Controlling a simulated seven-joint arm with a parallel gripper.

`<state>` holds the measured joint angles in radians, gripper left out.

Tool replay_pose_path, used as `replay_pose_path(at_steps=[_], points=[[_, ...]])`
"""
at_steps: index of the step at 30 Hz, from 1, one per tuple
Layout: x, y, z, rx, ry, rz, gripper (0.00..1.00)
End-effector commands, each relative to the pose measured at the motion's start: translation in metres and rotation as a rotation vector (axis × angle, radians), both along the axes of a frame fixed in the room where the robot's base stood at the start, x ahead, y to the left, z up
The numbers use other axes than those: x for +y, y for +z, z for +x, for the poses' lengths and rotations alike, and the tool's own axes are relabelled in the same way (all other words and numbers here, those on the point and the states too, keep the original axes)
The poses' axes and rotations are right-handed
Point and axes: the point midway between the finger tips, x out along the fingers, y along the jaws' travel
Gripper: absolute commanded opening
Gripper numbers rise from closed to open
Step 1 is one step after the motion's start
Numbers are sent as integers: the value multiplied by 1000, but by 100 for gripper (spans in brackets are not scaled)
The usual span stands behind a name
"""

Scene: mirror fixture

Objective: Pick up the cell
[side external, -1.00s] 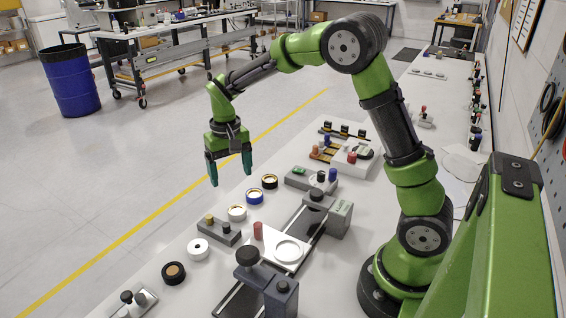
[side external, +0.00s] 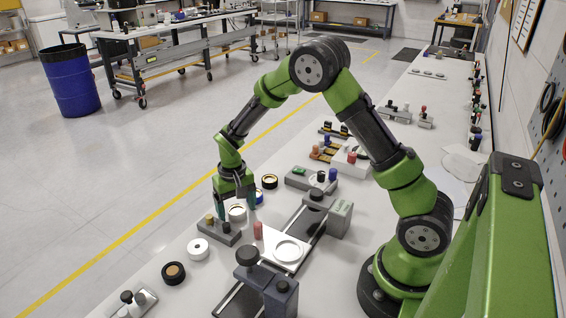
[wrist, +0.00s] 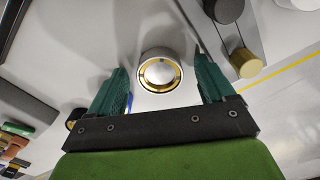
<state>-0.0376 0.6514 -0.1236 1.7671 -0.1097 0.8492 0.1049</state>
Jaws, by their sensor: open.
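A white round cell (side external: 237,213) with a gold inner ring stands on the bench; in the wrist view the white cell (wrist: 159,54) shows a shiny face inside the gold ring. My gripper (side external: 238,208) is open and low over this cell. In the wrist view the green fingers of my gripper (wrist: 161,82) are on either side of the cell, with gaps. A blue cell (side external: 258,196) is partly hidden behind a finger. A black cell with gold (side external: 270,181), a white cell with a small hole (side external: 197,249) and a black cell with a brown face (side external: 174,273) lie in the same row.
A grey block (side external: 232,240) with gold and dark pegs sits close to the gripper. The fixture has a white ring (side external: 289,250) on a plate, a red pin (side external: 258,230), and grey clamp blocks (side external: 281,296) and (side external: 341,215). Boxes of parts stand further back.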

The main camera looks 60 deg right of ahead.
Motion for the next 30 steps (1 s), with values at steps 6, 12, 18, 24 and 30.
replay_pose_path(at_steps=[6,12,18,24,30], points=[[0,0,0,0,0,0,69],[0,1,0,0,0,0,38],[0,1,0,0,0,0,20],[0,6,1,-2,0,0,20],[0,39,1,-7,2,0,20]])
